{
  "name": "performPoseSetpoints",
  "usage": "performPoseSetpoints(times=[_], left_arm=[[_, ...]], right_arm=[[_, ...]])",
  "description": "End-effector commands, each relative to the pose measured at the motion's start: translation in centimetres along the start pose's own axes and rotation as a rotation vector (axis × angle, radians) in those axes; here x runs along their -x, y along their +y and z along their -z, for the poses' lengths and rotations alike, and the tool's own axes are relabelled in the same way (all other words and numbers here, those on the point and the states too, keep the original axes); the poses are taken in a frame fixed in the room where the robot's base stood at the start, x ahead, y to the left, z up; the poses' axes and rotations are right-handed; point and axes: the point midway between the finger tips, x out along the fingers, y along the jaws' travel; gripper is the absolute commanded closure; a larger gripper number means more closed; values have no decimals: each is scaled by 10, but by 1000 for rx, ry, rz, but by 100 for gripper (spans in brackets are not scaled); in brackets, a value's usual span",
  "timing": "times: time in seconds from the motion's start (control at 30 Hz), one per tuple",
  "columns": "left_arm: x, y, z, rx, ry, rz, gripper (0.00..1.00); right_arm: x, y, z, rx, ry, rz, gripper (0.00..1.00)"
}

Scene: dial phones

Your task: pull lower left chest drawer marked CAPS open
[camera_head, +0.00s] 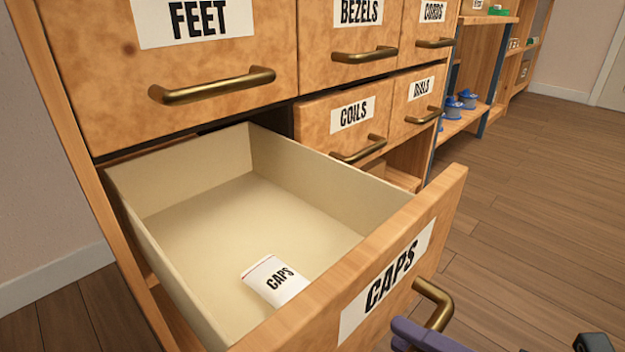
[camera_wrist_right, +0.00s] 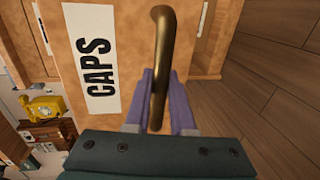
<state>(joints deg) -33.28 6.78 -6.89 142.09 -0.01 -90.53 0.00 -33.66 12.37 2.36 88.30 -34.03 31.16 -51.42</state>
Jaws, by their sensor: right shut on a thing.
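The lower left drawer marked CAPS (camera_head: 440,215) stands pulled well out of the wooden chest (camera_head: 80,110). A white packet labelled CAPS (camera_head: 275,281) lies on its cream floor near the front. The drawer's brass handle (camera_head: 436,303) is on its front, right of the label. It also shows in the right wrist view (camera_wrist_right: 161,60), where the CAPS label (camera_wrist_right: 93,62) is to its left. My right gripper (camera_wrist_right: 160,90) is shut on the handle, its purple fingers on either side of the bar. In the head view a purple finger (camera_head: 422,335) shows by the handle. My left gripper is not in view.
Shut drawers marked FEET (camera_head: 200,60), BEZELS (camera_head: 358,40), COILS (camera_head: 345,115) and DIALS (camera_head: 420,95) surround the open one above and behind. Shelves with blue items (camera_head: 467,98) stand further back. The wooden floor (camera_head: 540,190) to the right is clear.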

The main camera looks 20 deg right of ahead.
Motion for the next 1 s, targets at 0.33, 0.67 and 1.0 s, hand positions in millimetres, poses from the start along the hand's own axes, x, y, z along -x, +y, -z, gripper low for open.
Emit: performPoseSetpoints(times=[0.33,0.67,1.0], left_arm=[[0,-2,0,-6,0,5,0],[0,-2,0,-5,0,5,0],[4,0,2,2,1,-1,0]], right_arm=[[2,1,0,-1,1,-4,100],[2,0,0,-1,1,-2,50],[8,0,0,-2,-1,2,49]])
